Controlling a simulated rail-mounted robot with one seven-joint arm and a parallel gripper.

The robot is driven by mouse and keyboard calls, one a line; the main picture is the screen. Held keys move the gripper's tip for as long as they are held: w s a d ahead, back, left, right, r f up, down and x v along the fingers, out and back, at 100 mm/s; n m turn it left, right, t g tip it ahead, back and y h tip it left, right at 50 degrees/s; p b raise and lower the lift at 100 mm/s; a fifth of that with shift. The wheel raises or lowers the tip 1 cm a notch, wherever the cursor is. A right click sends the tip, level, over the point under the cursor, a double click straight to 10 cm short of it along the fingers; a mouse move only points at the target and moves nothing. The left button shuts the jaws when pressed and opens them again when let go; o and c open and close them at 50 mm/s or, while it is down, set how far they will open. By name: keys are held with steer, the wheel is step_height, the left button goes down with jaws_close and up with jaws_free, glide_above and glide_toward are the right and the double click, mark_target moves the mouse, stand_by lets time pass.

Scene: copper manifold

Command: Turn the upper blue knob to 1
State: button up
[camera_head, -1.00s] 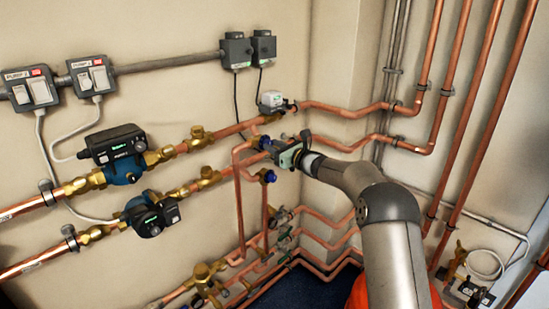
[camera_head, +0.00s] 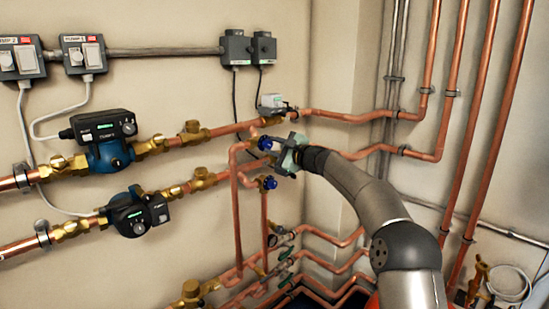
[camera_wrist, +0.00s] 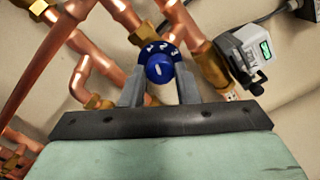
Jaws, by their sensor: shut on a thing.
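The upper blue knob (camera_head: 265,143) sits on the copper pipework, left of my gripper (camera_head: 271,149) in the head view. In the wrist view the round blue knob (camera_wrist: 160,69) lies between the two grey fingers of my gripper (camera_wrist: 160,84), which is shut on it. A blue dial plate behind the knob shows white numbers 1, 2 and 3 along its upper edge. A short pale mark shows on the knob's face; I cannot tell exactly which number it points to. The lower blue knob (camera_head: 268,182) stands free just below my gripper.
A grey-white actuator with a green display (camera_wrist: 243,55) is close to the right of the knob, and it also shows in the head view (camera_head: 271,101). Copper pipes (camera_wrist: 98,60) surround the knob. Two pumps (camera_head: 105,140) (camera_head: 138,213) are at the left.

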steer(key=shift+f+n+b, duration=0.1)
steer(key=shift+n+b, duration=0.8)
steer(key=shift+n, duration=0.3)
steer(key=o, duration=1)
steer(key=shift+c, duration=0.2)
steer(key=shift+d, duration=0.1)
steer(key=shift+s+d+b, duration=0.25)
steer(key=shift+d+b, duration=0.05)
steer(key=shift+b, duration=0.1)
steer(key=b+v, duration=0.4)
steer(key=v, duration=1.2)
steer(key=shift+s, duration=0.25)
